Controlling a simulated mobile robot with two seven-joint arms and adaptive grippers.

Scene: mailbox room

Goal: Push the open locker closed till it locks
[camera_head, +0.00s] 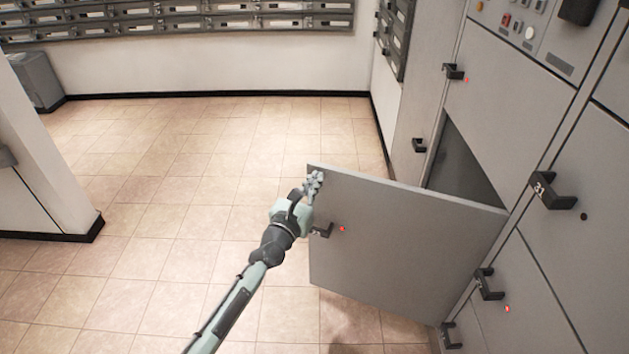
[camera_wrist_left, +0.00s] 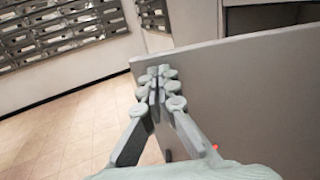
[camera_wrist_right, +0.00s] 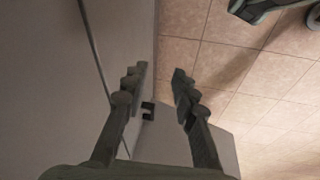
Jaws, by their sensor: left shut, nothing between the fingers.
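The open locker door (camera_head: 400,240) is a grey panel swung far out from the locker wall, with a black handle (camera_head: 322,230) and a red light near its free edge. The dark locker opening (camera_head: 462,168) shows behind it. My left gripper (camera_head: 314,183) is shut and empty at the upper corner of the door's free edge. In the left wrist view the shut fingertips (camera_wrist_left: 160,76) overlap the door's edge (camera_wrist_left: 240,90); contact is unclear. My right gripper (camera_wrist_right: 159,78) is open and empty, seen only in the right wrist view, close to a grey panel.
Closed lockers with black handles (camera_head: 553,190) surround the opening on the right. A control panel (camera_head: 530,30) with buttons is at the upper right. Mailboxes (camera_head: 180,18) line the back wall. A white pillar (camera_head: 45,150) stands at left. The tiled floor (camera_head: 170,190) is clear.

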